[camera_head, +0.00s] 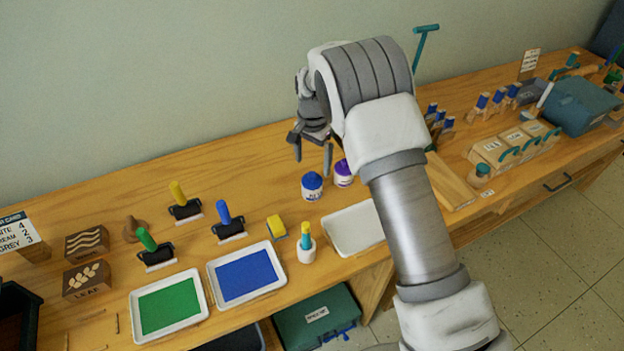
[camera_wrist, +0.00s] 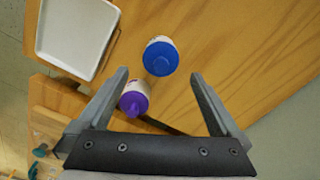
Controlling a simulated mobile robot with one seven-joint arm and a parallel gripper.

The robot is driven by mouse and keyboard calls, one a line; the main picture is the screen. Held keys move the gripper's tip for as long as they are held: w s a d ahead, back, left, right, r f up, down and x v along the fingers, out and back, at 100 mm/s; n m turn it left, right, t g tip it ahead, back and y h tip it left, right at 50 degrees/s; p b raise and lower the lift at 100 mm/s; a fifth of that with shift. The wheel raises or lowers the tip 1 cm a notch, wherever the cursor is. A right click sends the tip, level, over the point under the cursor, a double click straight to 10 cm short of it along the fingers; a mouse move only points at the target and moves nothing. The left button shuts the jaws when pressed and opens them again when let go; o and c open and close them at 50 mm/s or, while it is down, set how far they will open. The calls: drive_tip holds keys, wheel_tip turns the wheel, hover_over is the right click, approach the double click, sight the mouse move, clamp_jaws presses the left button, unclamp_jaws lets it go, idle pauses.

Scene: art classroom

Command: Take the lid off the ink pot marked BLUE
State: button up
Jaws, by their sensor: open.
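The ink pot with a blue lid (camera_head: 312,186) stands upright on the wooden bench, its label too small to read for certain. Its blue lid (camera_wrist: 160,58) is on it and faces the wrist camera. A second pot with a purple lid (camera_head: 343,173) stands just right of it; it also shows in the wrist view (camera_wrist: 134,101), closer to my fingers. My gripper (camera_head: 312,150) is open and empty, above and behind the pots in the head view. In the wrist view the blue lid lies ahead of the gap between my fingertips (camera_wrist: 157,75).
An empty white tray (camera_head: 352,229) lies in front of the pots. Bare wood lies behind the pots.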

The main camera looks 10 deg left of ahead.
sight(312, 174)
drive_tip(key=shift+a+f+p, duration=0.1)
drive_tip(key=shift+f+p, duration=0.2)
drive_tip(key=shift+f, duration=2.4)
drive_tip(key=c, duration=1.3)
